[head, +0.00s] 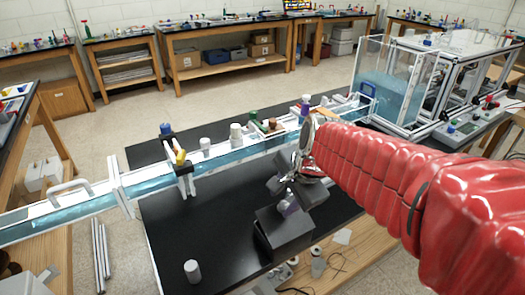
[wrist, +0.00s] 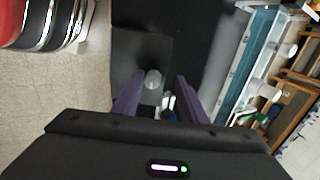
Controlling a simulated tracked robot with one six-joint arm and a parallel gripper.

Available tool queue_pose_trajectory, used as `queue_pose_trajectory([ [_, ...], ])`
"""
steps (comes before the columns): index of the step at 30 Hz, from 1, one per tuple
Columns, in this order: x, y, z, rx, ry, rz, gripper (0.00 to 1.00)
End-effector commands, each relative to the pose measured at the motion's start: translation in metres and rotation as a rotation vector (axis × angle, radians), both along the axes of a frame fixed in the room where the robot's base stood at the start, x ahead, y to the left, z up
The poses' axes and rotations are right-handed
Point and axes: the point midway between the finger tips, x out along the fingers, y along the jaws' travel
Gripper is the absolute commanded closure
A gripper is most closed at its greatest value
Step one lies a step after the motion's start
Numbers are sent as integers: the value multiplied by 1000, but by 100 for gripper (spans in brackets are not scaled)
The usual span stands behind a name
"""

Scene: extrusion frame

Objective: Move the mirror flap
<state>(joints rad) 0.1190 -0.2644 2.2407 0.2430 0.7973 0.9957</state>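I cannot make out the mirror flap for certain. A shiny silver oval piece (head: 307,136) stands at the end of my red-sleeved arm in the head view; I cannot tell whether it belongs to the arm. My gripper (head: 288,205) is over the black tabletop, in front of the long water channel (head: 235,152). In the wrist view its two purple fingers (wrist: 157,82) stand apart, with a gap between them. A pale round-topped piece (wrist: 152,78) shows in that gap, lower down, against a dark grey panel (wrist: 142,50). Nothing is visibly gripped.
A yellow-and-black clamp (head: 182,164) and several small bottles stand along the channel. A clear water tank (head: 388,85) is at the channel's right end. A white cylinder (head: 192,270) stands on the black tabletop (head: 190,225), whose front left part is mostly clear.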

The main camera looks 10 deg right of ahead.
Motion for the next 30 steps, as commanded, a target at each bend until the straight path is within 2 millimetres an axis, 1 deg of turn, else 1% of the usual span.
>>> queue_pose_trajectory([
  [5,-3,-4,7,-1,-3,-4,61],
  [30,-22,-10,43,0,-1,-4,61],
])
